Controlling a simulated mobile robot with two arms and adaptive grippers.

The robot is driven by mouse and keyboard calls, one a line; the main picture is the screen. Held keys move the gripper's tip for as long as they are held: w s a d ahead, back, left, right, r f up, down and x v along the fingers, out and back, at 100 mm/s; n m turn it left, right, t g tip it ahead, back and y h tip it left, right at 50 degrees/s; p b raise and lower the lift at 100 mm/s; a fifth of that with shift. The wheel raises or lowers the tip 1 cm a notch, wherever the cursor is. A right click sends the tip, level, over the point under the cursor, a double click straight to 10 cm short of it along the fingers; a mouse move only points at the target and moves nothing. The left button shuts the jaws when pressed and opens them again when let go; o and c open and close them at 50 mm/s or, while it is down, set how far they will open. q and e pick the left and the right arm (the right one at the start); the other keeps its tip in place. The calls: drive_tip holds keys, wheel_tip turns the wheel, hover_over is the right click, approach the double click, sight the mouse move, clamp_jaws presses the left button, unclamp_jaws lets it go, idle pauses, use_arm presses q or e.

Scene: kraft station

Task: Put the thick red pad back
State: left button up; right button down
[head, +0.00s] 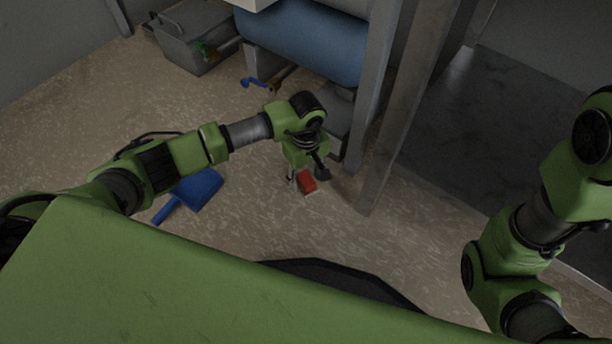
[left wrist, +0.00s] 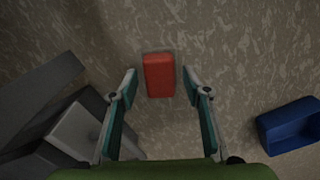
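The thick red pad (head: 308,185) lies on the floor near the foot of a grey post. In the left wrist view the red pad (left wrist: 158,75) is a plain red block, centred ahead of the fingers. My left gripper (head: 306,177) points down over it. Its two fingers are open, one on each side of the pad, with a gap to the pad on both sides in the left wrist view (left wrist: 160,82). I cannot tell the exact height of the fingertips above the floor. My right arm shows at the right edge, but its gripper is out of view.
A blue dustpan-like object (head: 198,188) lies on the floor to the left. A grey bin (head: 195,38) is at the back left. Grey blocks (left wrist: 75,130) sit beside the left finger.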

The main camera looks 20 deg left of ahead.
sight(306, 179)
use_arm(q)
drive_tip(key=shift+r, duration=0.15)
wheel_tip(306, 179, up, 12)
drive_tip(key=p, duration=0.7)
idle(0.5)
